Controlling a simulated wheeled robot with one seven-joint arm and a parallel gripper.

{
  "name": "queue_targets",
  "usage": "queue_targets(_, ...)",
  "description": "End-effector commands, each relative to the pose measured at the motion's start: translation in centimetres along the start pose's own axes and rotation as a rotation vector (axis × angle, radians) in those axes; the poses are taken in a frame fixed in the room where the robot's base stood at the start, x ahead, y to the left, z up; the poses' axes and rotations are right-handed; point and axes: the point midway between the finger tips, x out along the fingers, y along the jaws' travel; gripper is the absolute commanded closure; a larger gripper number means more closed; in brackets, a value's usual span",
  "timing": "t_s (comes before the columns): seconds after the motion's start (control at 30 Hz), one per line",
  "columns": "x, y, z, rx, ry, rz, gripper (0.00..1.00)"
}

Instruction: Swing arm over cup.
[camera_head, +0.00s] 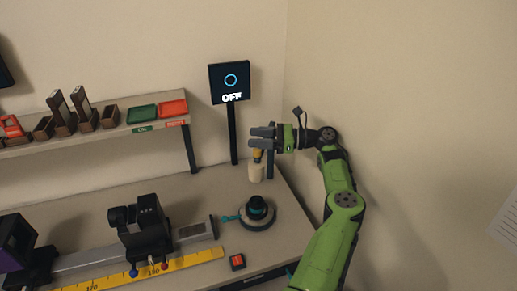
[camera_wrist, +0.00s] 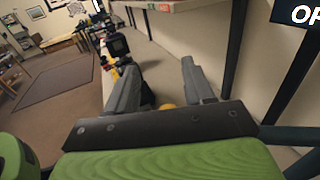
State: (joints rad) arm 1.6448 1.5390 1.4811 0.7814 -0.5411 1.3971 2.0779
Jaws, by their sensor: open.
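A small cream cup (camera_head: 256,173) stands near the back right of the bench in the head view, with a yellow-topped object (camera_head: 257,155) upright in it. My gripper (camera_head: 262,137) is open, at the end of my green arm, with its fingers pointing left. In the picture it lies just above the cup and the yellow top; the exact gap is unclear. In the wrist view my gripper (camera_wrist: 158,64) shows two spread grey fingers with nothing held. A bit of yellow (camera_wrist: 167,106) shows low between them; the cup itself cannot be made out there.
A black OFF sign (camera_head: 230,82) on a post stands behind the cup. A shelf (camera_head: 100,136) with trays is at left. A round dark device (camera_head: 257,213) sits in front of the cup, beside a rail with a black carriage (camera_head: 140,228). A wall is at right.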

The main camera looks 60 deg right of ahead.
Motion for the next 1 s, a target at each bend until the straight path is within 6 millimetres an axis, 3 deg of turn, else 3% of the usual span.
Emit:
queue_targets(0.1, 0.0, 0.0, 2.9, -0.003, 0.0, 0.0, 0.48)
queue_targets(0.23, -0.1, 0.0, 4.5, 0.001, 0.0, -0.001, 0.48)
queue_targets(0.87, 0.0, 0.0, 4.8, 0.0, 0.001, 0.001, 0.48)
queue_targets(0.93, 1.3, 0.4, 5.1, -0.021, 0.023, 0.026, 0.48)
queue_targets(1.0, 4.7, 1.5, 5.8, -0.078, 0.08, 0.093, 0.48)
